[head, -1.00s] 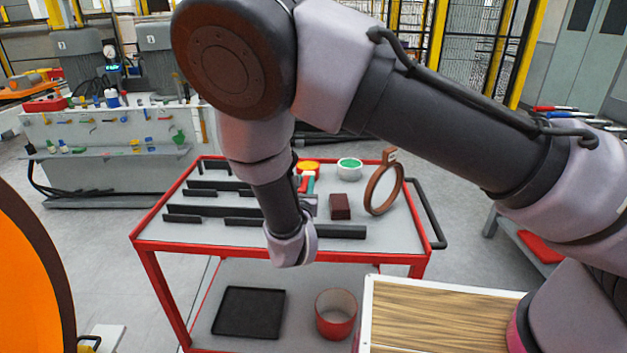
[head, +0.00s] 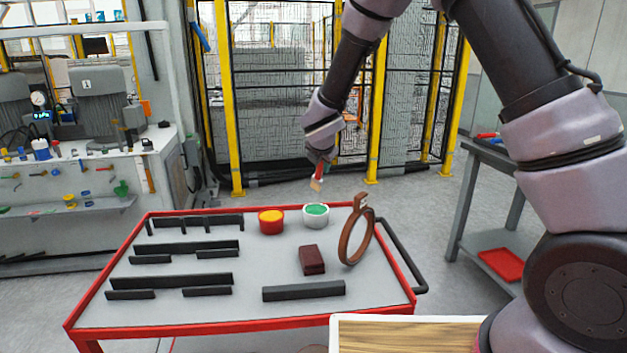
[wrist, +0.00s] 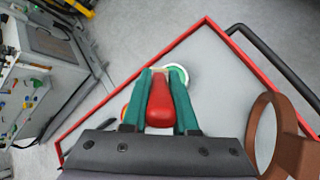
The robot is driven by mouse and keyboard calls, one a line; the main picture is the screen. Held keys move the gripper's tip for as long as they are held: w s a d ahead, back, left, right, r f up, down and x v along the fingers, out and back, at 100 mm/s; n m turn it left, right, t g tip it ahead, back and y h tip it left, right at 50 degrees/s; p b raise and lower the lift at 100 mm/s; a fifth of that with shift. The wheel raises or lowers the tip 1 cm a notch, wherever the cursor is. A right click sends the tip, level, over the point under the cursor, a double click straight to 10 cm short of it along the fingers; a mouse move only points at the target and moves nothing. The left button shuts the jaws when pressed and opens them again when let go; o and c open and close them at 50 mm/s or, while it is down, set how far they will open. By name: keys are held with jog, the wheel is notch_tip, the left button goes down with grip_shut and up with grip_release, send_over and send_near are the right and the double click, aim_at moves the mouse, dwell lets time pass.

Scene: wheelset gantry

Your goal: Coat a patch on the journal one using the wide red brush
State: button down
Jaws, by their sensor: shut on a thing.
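My gripper (head: 320,158) is shut on the wide red brush (head: 318,173) and holds it in the air by the far edge of the cart. In the head view the pale bristle end points down, above and behind the green-topped pot. In the wrist view the red brush handle (wrist: 160,104) sits between the two teal fingers of my gripper (wrist: 161,76). Journal one does not show in any current view that I can make out.
The red-rimmed cart (head: 110,287) bears black rack strips (head: 190,281), a yellow-topped red pot (head: 271,222), a green-topped white pot (head: 316,216), a dark brown block (head: 312,260) and an upright brown ring (head: 357,238). A grey bench (head: 482,150) stands at right. Yellow-posted fencing is behind.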

jog(key=shift+w+f, duration=0.1)
jog(key=shift+f, duration=3.3)
jog(key=shift+r, duration=3.55)
